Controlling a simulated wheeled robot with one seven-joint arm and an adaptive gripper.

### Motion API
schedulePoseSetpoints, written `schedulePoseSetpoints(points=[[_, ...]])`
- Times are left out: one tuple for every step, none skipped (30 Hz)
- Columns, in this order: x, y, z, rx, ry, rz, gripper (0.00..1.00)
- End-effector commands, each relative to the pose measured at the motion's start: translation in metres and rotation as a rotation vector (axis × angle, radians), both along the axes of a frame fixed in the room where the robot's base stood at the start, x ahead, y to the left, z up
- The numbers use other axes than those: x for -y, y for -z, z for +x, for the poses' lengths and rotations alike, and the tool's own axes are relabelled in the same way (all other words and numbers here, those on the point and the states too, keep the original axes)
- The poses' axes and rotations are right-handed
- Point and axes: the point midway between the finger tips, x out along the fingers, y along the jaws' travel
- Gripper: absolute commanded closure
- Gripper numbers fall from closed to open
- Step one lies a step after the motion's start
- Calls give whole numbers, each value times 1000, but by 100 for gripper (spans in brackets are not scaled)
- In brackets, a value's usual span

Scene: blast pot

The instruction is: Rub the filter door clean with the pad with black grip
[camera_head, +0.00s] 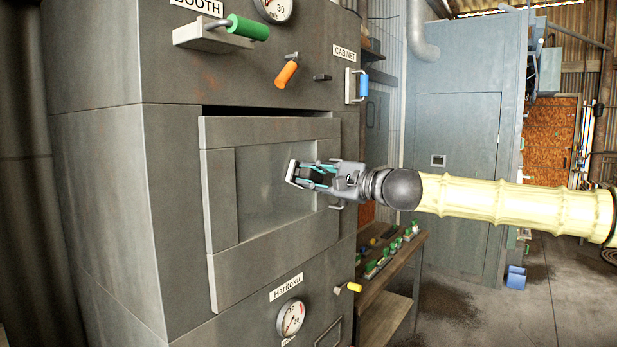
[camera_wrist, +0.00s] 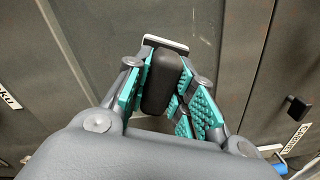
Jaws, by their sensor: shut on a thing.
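The filter door appears to be the grey framed door (camera_head: 222,199) with a recessed panel on the front of the large grey cabinet. The pad (camera_head: 291,171) is a thin pale plate in front of that panel; it also shows in the wrist view (camera_wrist: 166,43). Its black grip (camera_wrist: 161,83) sits between the teal finger pads. My gripper (camera_head: 316,175) is shut on this grip, with the pad facing the door. Whether the pad touches the panel cannot be told. No clear dirt mark can be made out on the panel.
Above the door are a green handle (camera_head: 247,27), an orange handle (camera_head: 286,73) and a blue handle (camera_head: 362,86). A gauge (camera_head: 290,318) and a yellow-tipped lever (camera_head: 352,287) are below. A wooden bench (camera_head: 402,258) with small items stands right of the cabinet.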

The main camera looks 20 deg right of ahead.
Motion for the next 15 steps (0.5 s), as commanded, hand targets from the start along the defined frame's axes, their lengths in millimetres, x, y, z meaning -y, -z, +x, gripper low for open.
schedulePoseSetpoints(points=[[3,-1,2,1,0,1,100],[4,-2,3,1,0,1,100],[7,-2,4,0,-1,0,100],[8,-2,5,0,-1,0,100],[9,-1,6,1,0,1,100],[11,-1,7,0,0,0,100],[11,-1,8,1,-1,-1,100],[12,-1,8,1,-1,-1,100],[12,-1,8,1,-1,-1,100],[12,-1,8,1,-1,-1,100],[12,-1,8,1,-1,-1,100],[12,-1,8,1,-1,-1,100],[12,-1,8,1,-1,-1,100],[12,-1,8,1,-1,-1,100],[12,0,8,1,-1,-1,100]])
